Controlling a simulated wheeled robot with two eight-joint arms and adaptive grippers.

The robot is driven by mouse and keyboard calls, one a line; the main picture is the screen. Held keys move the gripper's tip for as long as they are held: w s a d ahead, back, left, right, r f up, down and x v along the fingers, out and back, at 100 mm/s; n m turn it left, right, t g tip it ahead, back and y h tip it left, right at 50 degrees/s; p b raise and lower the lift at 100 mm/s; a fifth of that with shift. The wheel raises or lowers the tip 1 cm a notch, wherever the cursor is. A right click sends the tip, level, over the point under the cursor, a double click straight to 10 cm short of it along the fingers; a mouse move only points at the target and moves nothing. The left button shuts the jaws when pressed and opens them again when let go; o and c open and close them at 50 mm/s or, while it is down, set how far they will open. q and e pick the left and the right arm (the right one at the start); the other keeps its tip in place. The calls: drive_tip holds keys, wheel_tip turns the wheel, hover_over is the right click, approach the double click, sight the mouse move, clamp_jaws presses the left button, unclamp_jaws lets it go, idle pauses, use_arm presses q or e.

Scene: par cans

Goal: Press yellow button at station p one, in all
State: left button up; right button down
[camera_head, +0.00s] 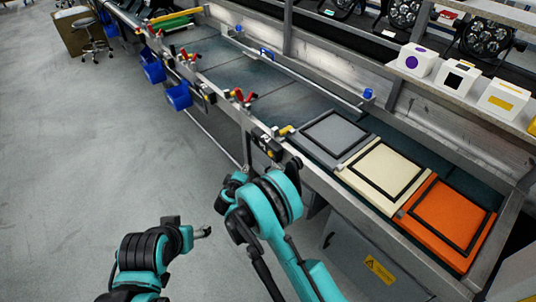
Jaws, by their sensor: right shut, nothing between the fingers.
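A small black control box (266,144) with pale marks and a small yellow spot is fixed to the conveyor's near side rail. Its lettering is too small to read, so I cannot tell whether it is station p one. My right gripper (227,194) is shut and empty, below and left of that box and apart from it. It is partly hidden by my teal right arm. My left arm is at the lower left over the floor; its gripper (198,232) shows only as a small grey end, and its opening is unclear.
Grey (335,133), cream (383,172) and orange (447,216) square panels lie on the conveyor at right. Blue bins (179,97) and red-handled parts (241,95) line its near side. White boxes with coloured marks (416,60) stand on the back shelf.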

sight(270, 154)
drive_tip(key=shift+d, duration=0.1)
drive_tip(key=w+d, duration=0.5)
drive_tip(key=d, duration=0.2)
idle(0.4)
drive_tip(key=shift+w, duration=0.1)
idle(1.3)
drive_tip(key=shift+w+d, duration=0.2)
drive_tip(key=shift+d, duration=0.15)
drive_tip(key=shift+w+d, duration=0.25)
drive_tip(key=shift+d, duration=0.1)
idle(0.6)
idle(0.3)
drive_tip(key=shift+s+a, duration=0.5)
drive_tip(key=shift+a, duration=0.15)
